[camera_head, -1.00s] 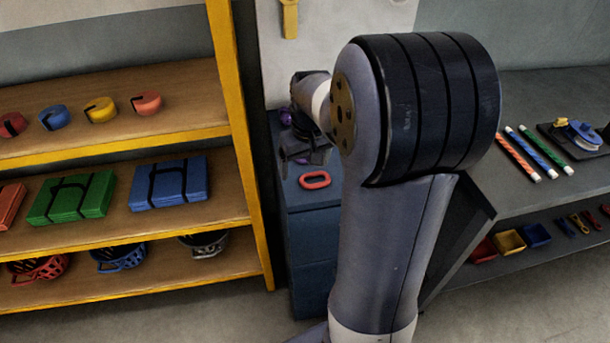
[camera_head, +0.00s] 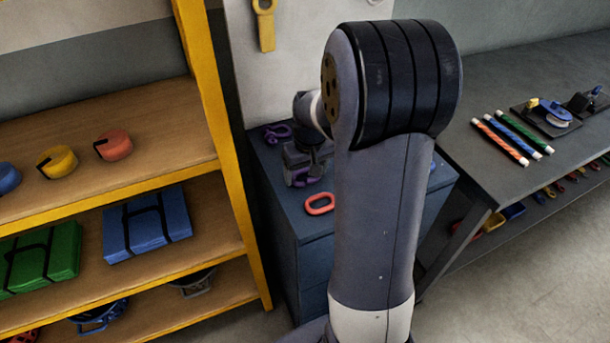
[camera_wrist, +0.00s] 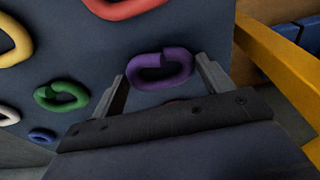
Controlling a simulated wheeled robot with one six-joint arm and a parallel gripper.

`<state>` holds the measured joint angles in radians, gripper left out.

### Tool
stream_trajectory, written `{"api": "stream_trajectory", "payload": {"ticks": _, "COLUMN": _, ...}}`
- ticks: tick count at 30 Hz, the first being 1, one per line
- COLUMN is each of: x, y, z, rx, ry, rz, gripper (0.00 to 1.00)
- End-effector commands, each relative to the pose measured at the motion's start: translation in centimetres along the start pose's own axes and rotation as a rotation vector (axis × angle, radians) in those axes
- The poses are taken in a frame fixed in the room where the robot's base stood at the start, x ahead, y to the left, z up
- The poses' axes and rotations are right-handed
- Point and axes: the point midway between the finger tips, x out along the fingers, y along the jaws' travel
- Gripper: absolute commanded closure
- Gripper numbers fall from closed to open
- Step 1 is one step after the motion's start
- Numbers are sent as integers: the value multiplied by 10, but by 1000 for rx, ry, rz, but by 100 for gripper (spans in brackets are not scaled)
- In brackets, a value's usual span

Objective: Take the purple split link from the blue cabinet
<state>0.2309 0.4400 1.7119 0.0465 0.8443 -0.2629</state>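The purple split link (camera_wrist: 160,70) lies on the dark blue top of the cabinet (camera_wrist: 200,22) in the wrist view. My gripper (camera_wrist: 162,70) is open, with one finger on each side of the link. Narrow gaps seem to show between link and fingers. In the head view, my gripper (camera_head: 305,165) is low over the blue cabinet (camera_head: 320,249), and some purple of the link (camera_head: 303,180) shows at its fingers. My arm hides much of the cabinet top.
A red link (camera_head: 320,203) lies close to my gripper. A green link (camera_wrist: 62,97) and other coloured links lie farther off. A purple shackle-like piece (camera_head: 277,133) is behind my gripper. A yellow-framed shelf (camera_head: 215,130) stands left and a grey bench (camera_head: 500,85) right.

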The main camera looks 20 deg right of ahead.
Motion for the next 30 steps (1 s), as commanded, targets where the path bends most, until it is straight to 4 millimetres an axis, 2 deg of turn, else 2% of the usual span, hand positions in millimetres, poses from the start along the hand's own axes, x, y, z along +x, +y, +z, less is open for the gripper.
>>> {"api": "stream_trajectory", "payload": {"ticks": 2, "x": 0, "y": 0, "z": 0, "rx": 0, "ry": 0, "rz": 0, "gripper": 32}}
{"api": "stream_trajectory", "payload": {"ticks": 12, "x": 0, "y": 0, "z": 0, "rx": 0, "ry": 0, "rz": 0, "gripper": 60}}
{"api": "stream_trajectory", "payload": {"ticks": 20, "x": -2, "y": 0, "z": -1, "rx": 0, "ry": 2, "rz": 1, "gripper": 61}}
{"api": "stream_trajectory", "payload": {"ticks": 25, "x": -23, "y": 0, "z": -5, "rx": 0, "ry": 6, "rz": 2, "gripper": 61}}
{"api": "stream_trajectory", "payload": {"ticks": 30, "x": -59, "y": 0, "z": -10, "rx": 0, "ry": 8, "rz": 2, "gripper": 61}}
